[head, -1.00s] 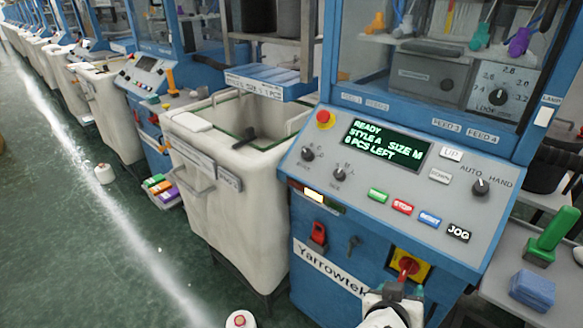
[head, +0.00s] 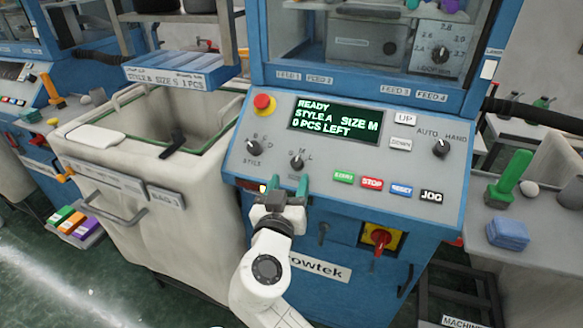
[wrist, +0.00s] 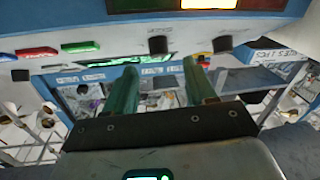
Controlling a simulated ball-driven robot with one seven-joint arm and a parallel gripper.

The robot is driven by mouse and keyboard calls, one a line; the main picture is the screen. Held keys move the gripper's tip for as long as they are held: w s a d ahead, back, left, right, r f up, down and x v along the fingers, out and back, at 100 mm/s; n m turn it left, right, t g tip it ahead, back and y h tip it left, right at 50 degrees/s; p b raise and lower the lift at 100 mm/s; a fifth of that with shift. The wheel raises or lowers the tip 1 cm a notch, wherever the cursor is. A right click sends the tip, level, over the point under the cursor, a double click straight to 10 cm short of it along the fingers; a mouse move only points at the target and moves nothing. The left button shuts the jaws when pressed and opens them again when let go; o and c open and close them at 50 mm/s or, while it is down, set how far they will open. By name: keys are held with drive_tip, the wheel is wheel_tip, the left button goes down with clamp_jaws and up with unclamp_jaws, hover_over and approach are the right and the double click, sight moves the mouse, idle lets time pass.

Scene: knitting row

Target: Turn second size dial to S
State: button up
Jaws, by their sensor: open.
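The size dial (head: 297,163) is a small black knob marked S, M, L on the grey panel (head: 250,181). Its pointer looks to stand near M, and the display (head: 335,120) reads SIZE M. In the wrist view the black knob (wrist: 158,45) shows beyond the fingers. My gripper (head: 286,184) is open, with green fingers spread and nothing between them. It is just below the size dial at the panel's lower edge in the head view, apart from the knob.
The style dial (head: 253,147) is left of the size dial; green, red and blue buttons (head: 372,183) are to its right. A red emergency button (head: 264,103) sits top left. A red rotary switch (head: 380,238) is on the lower front. A cream bin (head: 95,140) stands left.

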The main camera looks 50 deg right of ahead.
sight(295, 167)
drive_tip(key=shift+x, duration=2.55)
drive_tip(key=shift+s, duration=0.1)
drive_tip(key=shift+c, duration=0.4)
clamp_jaws()
